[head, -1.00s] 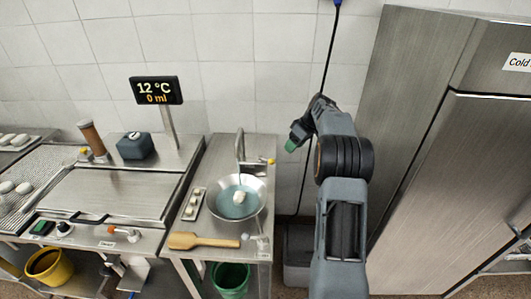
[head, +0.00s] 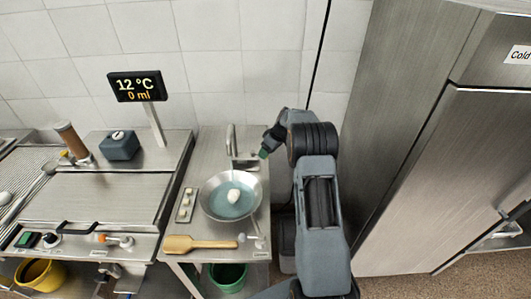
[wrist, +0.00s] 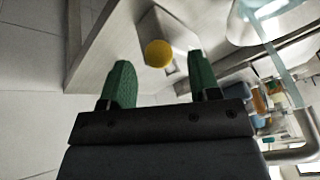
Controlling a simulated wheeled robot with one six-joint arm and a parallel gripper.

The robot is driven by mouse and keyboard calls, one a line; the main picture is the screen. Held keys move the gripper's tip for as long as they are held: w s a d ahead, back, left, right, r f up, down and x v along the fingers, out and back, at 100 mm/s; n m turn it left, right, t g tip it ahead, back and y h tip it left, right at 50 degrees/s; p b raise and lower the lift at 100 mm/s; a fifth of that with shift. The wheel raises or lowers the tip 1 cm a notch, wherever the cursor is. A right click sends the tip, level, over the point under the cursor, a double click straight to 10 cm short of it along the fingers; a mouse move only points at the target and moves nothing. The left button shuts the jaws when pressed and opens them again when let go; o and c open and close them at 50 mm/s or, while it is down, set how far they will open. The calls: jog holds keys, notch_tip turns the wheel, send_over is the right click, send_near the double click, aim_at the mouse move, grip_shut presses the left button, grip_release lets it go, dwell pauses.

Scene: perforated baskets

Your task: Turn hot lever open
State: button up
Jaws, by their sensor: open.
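A steel faucet (head: 231,145) stands at the back of the sink counter, its spout over a round metal basin. My gripper (head: 264,154) is just right of it, above the counter's back right corner. In the wrist view, my gripper (wrist: 160,78) has its two green fingers apart and empty. A round yellow knob (wrist: 158,53) on a pale block shows beyond the fingertips, between them in the picture; contact is not visible. In the head view my gripper hides that spot. I cannot read any marking that names the hot lever.
The basin (head: 213,211) holds water and a pale lump. A wooden paddle (head: 195,244) lies in front. A display (head: 135,86) reads 12 °C, 0 ml. An orange-tipped lever (head: 115,239) is on the left counter's front. A tall steel cabinet (head: 400,150) stands right.

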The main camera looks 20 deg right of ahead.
jog(key=shift+x, duration=1.05)
jog(key=c, duration=0.9)
